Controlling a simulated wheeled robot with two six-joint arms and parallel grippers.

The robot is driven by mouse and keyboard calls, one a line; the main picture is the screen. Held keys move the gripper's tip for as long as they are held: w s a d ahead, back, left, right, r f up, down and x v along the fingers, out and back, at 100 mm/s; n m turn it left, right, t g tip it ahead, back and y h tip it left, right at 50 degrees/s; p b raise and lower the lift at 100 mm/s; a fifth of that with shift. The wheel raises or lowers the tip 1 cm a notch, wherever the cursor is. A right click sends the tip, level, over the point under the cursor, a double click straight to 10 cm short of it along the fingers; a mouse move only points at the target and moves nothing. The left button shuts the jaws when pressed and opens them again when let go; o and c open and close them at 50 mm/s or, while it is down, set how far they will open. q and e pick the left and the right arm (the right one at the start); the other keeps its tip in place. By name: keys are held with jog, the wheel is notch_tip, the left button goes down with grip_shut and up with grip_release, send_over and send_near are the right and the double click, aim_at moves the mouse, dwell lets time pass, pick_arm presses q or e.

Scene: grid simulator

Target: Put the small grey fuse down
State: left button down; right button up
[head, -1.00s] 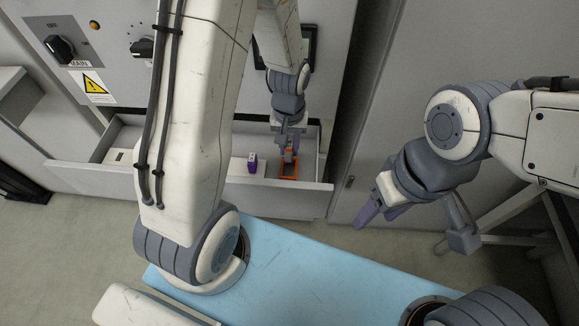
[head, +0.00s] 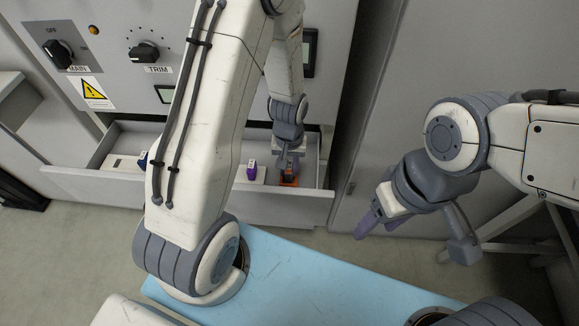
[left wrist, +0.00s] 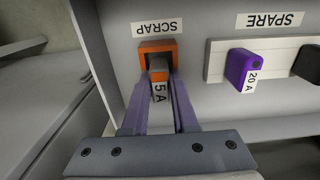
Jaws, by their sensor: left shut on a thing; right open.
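In the head view my left gripper (head: 290,165) points down into the drawer, over the orange scrap box (head: 289,183). In the left wrist view the fuse's far end is at the mouth of the orange box (left wrist: 146,46), labelled SCRAP. Whether it touches the bottom is hidden. My right gripper (head: 376,219) is open and empty, right of the drawer.
A purple 20 A fuse (left wrist: 239,68) stands in the white SPARE strip (left wrist: 216,62), beside the scrap box; a dark fuse is further along. The drawer's front wall (head: 200,195) is close to my left gripper. A grey cabinet with MAIN and TRIM knobs rises behind.

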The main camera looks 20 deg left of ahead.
aim_at(289, 167)
pick_arm(q)
jog(key=shift+s+f, duration=0.1)
jog(key=shift+f, duration=0.2)
jog(key=c, duration=0.7)
grip_release()
jog(key=shift+s, duration=0.1)
jog(key=shift+r, duration=0.45)
notch_tip(289, 167, up, 12)
jog(key=p, duration=0.3)
jog(key=s+d+r+m, duration=0.5)
jog(key=s+d, duration=0.1)
jog(key=s, duration=0.3)
jog(key=s+d+r+m+h, duration=0.1)
jog(key=s+d+r+m, duration=0.4)
jog(key=s, duration=0.3)
jog(key=shift+s+d+r+m, duration=0.3)
jog(key=shift+s+d+r, duration=0.1)
jog(key=shift+d+r, duration=0.35)
